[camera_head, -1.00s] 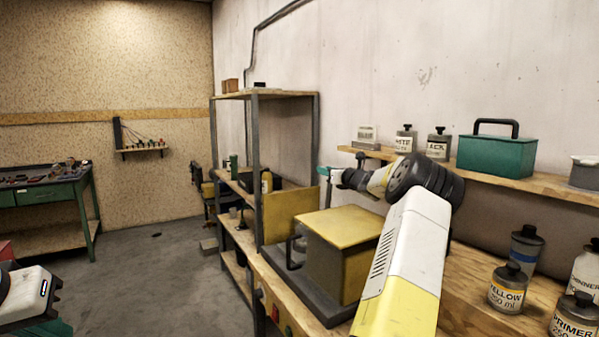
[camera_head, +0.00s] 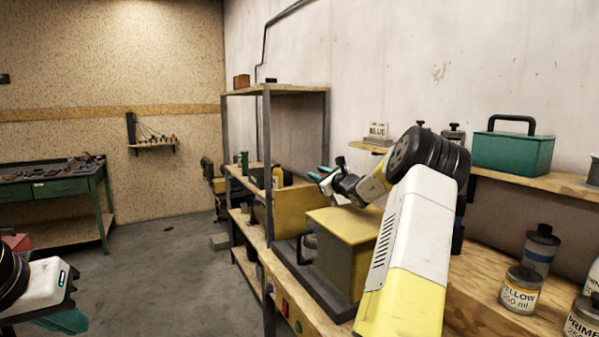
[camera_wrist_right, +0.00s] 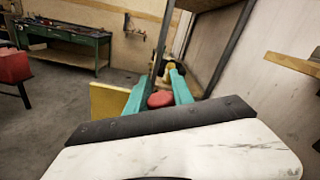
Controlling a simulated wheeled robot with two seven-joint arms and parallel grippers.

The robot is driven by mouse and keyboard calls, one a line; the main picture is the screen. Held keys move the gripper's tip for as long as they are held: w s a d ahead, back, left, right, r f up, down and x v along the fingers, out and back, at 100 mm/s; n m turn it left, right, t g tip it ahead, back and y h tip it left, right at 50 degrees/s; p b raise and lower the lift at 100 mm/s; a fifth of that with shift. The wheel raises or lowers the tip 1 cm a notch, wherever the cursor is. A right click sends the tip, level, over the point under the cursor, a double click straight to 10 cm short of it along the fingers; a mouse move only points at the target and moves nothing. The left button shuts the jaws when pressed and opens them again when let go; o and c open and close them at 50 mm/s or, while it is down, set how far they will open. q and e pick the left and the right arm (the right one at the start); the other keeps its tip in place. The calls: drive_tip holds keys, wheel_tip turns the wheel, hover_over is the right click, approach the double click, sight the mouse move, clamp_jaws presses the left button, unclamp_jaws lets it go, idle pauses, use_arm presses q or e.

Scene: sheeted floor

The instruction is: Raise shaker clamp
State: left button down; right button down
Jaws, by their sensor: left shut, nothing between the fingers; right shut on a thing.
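The shaker looks like the yellow box-shaped machine (camera_head: 343,252) on a dark base, on the bench in the head view. A yellow panel (camera_head: 297,212) stands at its back left, with a grey can partly visible between. My right gripper (camera_head: 322,176) is above the panel's top edge. In the right wrist view its teal fingers (camera_wrist_right: 160,90) are on both sides of a round red knob (camera_wrist_right: 160,99), which they grip. I cannot tell how the knob joins the clamp. My left gripper (camera_head: 68,319) is shut and empty, low at the left edge, far from the shaker.
A metal shelf rack (camera_head: 268,160) stands just behind the shaker. Paint bottles (camera_head: 522,288) stand on the bench at right. A teal box (camera_head: 513,150) is on the wall shelf. A green workbench (camera_head: 60,192) stands far left.

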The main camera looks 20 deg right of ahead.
drive_tip(key=shift+a+f+n, duration=0.25)
drive_tip(key=shift+a+n, duration=0.05)
drive_tip(key=shift+a, duration=0.1)
drive_tip(key=c, duration=1.1)
unclamp_jaws()
drive_tip(key=shift+c, duration=0.2)
drive_tip(key=shift+s, duration=0.1)
drive_tip(key=s, duration=0.7)
drive_tip(key=shift+s+d, duration=0.3)
drive_tip(key=shift+s, duration=0.05)
